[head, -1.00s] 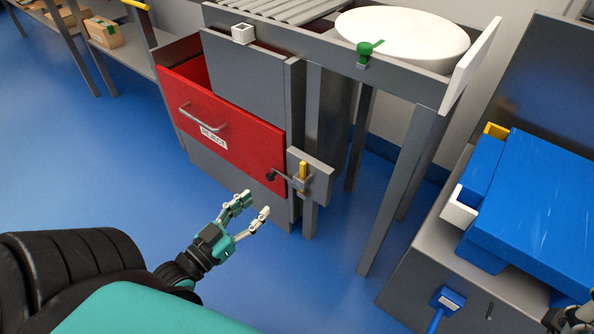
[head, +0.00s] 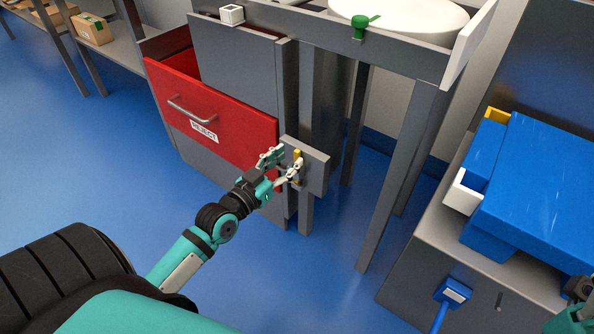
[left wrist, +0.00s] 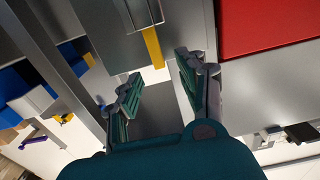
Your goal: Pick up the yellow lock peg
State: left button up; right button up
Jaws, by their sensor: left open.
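The yellow lock peg (head: 297,154) stands upright at a grey bracket plate (head: 314,170) on the post beside the red drawer; its lower part is hidden by my fingers in the head view. In the left wrist view the yellow peg (left wrist: 153,47) shows just beyond and between my fingertips. My left gripper (head: 286,159) is open at the peg, with its fingers pointing toward the bracket; the left wrist view shows its two fingers (left wrist: 160,70) apart with nothing between them. Part of my right gripper (head: 578,290) shows at the right edge.
The red REJECT drawer (head: 215,118) stands partly open, left of the bracket. A table leg (head: 400,185) rises to the right. Blue tubs (head: 535,195) lie on a grey cabinet (head: 410,255) at right. Blue floor in front is clear.

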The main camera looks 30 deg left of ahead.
pick_arm(q)
jog(key=w, duration=0.2)
jog(key=shift+w+d, duration=0.1)
jog(key=shift+w, duration=0.2)
grip_shut()
